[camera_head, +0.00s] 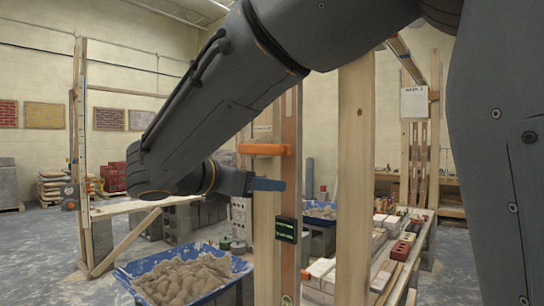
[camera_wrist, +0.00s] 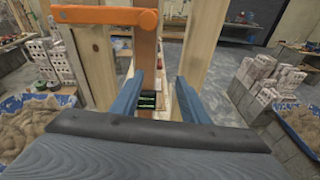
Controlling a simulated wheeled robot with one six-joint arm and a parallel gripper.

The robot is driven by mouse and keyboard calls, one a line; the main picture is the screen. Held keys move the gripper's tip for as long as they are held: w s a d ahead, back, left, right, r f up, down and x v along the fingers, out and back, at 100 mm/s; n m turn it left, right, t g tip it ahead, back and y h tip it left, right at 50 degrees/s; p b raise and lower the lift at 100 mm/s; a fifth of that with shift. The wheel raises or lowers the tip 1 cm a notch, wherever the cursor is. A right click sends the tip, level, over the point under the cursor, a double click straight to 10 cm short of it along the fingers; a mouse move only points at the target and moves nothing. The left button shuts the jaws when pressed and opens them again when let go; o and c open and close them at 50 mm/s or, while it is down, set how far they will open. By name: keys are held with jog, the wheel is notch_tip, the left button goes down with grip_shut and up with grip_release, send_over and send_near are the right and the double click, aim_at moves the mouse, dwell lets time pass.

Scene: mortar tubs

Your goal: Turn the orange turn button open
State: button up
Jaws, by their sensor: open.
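The orange turn button (camera_head: 263,149) is a bar lying level across a pale wooden post (camera_head: 266,215) and a reddish wooden strip (camera_head: 290,225). In the wrist view the turn button (camera_wrist: 95,15) crosses the top left, its right end over the reddish strip. My gripper (camera_head: 268,184) is just below the button in the head view, its blue fingers pointing right at the post. In the wrist view my gripper (camera_wrist: 159,80) is open and empty, with the reddish strip partly between and beyond the fingers. The fingers appear clear of the button; their distance to the wood is unclear.
A small black box with green marks (camera_head: 286,229) is fixed low on the reddish strip. Another pale post (camera_head: 354,190) stands to the right. A blue tub of mortar (camera_head: 185,275) is at the lower left. Bricks (camera_head: 390,225) lie on a bench at right.

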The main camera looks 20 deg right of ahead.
jog(key=n+t+h, duration=0.1)
jog(key=t, duration=0.1)
send_near(275, 149)
jog(key=p+x, duration=0.1)
jog(key=x, duration=0.7)
jog(key=shift+p, duration=0.3)
jog(key=shift+w+d, duration=0.2)
jog(key=shift+d, duration=0.1)
jog(key=shift+c, duration=0.2)
grip_shut()
